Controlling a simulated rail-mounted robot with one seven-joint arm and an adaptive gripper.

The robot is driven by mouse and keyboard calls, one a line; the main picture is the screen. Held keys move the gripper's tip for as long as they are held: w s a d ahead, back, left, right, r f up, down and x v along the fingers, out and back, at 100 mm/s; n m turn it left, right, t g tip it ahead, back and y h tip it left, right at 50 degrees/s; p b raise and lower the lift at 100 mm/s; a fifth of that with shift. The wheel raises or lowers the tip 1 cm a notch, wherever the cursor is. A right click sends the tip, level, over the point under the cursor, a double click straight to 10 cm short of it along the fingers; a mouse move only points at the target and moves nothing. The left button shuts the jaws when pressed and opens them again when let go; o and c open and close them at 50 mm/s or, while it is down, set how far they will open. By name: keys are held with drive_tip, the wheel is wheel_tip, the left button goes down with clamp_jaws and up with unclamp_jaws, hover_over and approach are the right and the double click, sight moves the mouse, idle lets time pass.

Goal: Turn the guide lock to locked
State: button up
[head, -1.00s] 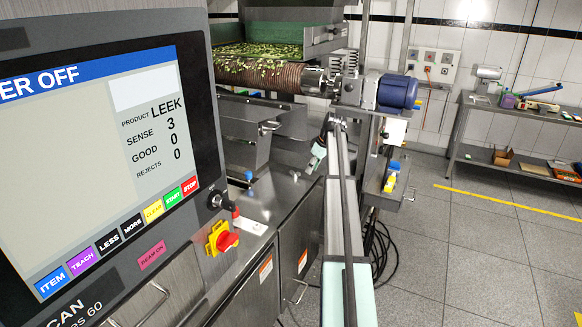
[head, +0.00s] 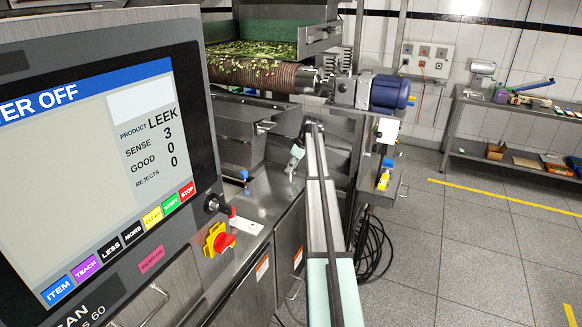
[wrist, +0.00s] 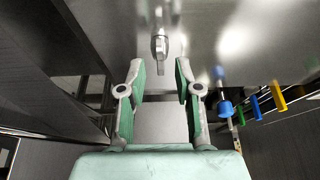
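A small metal lever (wrist: 160,48), which looks like the guide lock, hangs from a steel surface ahead of my gripper in the wrist view. In the head view, a small metal handle (head: 263,127) on the steel chute seems to be the same part; I cannot read its lock position. My gripper (wrist: 156,68) is open, with its two green-padded fingers spread and nothing between them. The lever is roughly centred between the fingers, just past the tips, with no clear contact. In the head view my gripper (head: 295,158) is small, below and right of the handle.
A blue knob (head: 243,175) stands on the steel deck left of my gripper. Blue and yellow handles (wrist: 276,96) show at the right in the wrist view. The control panel (head: 100,160) fills the left of the head view. A dark wall (wrist: 50,60) is close at left.

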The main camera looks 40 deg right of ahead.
drive_tip(key=shift+x, duration=0.9)
clamp_jaws()
